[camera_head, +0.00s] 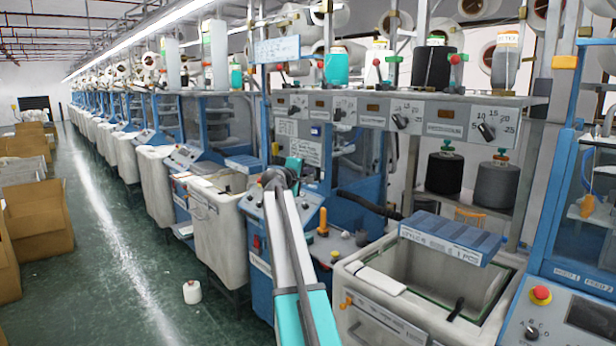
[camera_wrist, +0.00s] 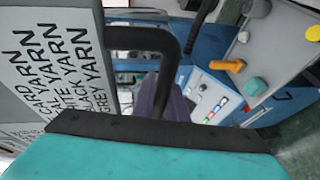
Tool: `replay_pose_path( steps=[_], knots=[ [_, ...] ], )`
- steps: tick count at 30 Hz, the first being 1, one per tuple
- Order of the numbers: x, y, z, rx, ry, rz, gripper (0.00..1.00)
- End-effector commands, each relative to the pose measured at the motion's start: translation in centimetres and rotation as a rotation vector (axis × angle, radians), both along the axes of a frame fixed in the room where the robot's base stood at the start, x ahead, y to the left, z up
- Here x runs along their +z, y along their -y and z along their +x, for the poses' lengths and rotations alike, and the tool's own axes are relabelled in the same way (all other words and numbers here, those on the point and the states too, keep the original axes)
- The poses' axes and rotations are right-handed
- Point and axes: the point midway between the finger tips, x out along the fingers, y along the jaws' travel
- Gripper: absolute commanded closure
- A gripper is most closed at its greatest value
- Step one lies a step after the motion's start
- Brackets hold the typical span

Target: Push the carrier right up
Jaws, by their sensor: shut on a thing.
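My gripper (camera_head: 294,165) is in front of the blue knitting machine, left of a white sign with lettering (camera_head: 304,150). It is small and partly hidden by my own arm in the head view. In the wrist view, a black loop-shaped bar (camera_wrist: 145,38) and greyish-purple parts (camera_wrist: 178,105) show just beyond the teal housing. The gripper is shut on what I take to be the carrier. The carrier's outline and the exact contact are hidden. I cannot tell how close it is to any stop.
The lettered sign fills the left of the wrist view (camera_wrist: 48,75). In the head view, a white bin (camera_head: 385,320) with a blue tray (camera_head: 452,238) stands right of my arm. The green aisle floor (camera_head: 120,250) is mostly clear.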

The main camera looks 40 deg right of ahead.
Motion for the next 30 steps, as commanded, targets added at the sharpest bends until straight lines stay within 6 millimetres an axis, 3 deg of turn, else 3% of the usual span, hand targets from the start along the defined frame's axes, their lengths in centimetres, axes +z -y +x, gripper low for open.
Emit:
replay_pose_path(
  steps=[1,2,5,22,30],
  knots=[
    [1.0,0.1,0.1,0.004,0.004,-0.015,1.0],
    [1.1,0.1,0.1,0.004,0.004,-0.016,0.86],
    [1.0,0.1,0.2,0.004,0.004,-0.014,0.69],
    [0.5,-0.3,0.1,0.004,0.003,-0.007,0.69],
    [0.6,-2.1,-0.8,0.004,0.004,-0.006,0.69]
  ],
)
